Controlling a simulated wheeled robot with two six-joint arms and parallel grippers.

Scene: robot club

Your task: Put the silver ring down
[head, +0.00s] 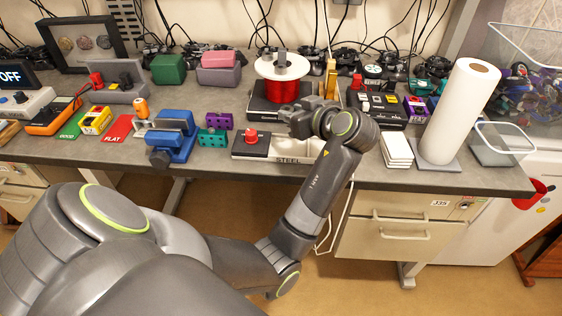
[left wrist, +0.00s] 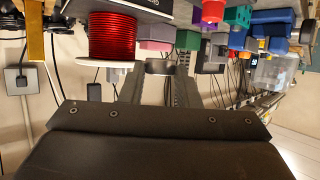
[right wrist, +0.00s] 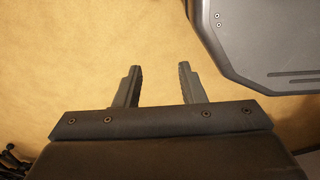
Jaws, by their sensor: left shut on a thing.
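My left gripper (head: 300,118) is over the bench, just in front of the red wire spool (head: 282,88) and above the tray labelled STEEL (head: 290,162). In the left wrist view my left gripper (left wrist: 157,66) is shut on a small grey thing (left wrist: 159,68), which seems to be the silver ring; only a sliver shows between the fingertips. The ring cannot be made out in the head view, where the gripper hides it. My right gripper (right wrist: 160,72) is open and empty above the tan floor, seen only in the right wrist view.
A block with a red knob (head: 251,140) stands left of the gripper. A blue vice (head: 172,140) is farther left. White cards (head: 397,150) and a paper roll (head: 460,112) stand to the right. The bench is crowded; bare grey bench top (head: 345,172) shows near the front edge.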

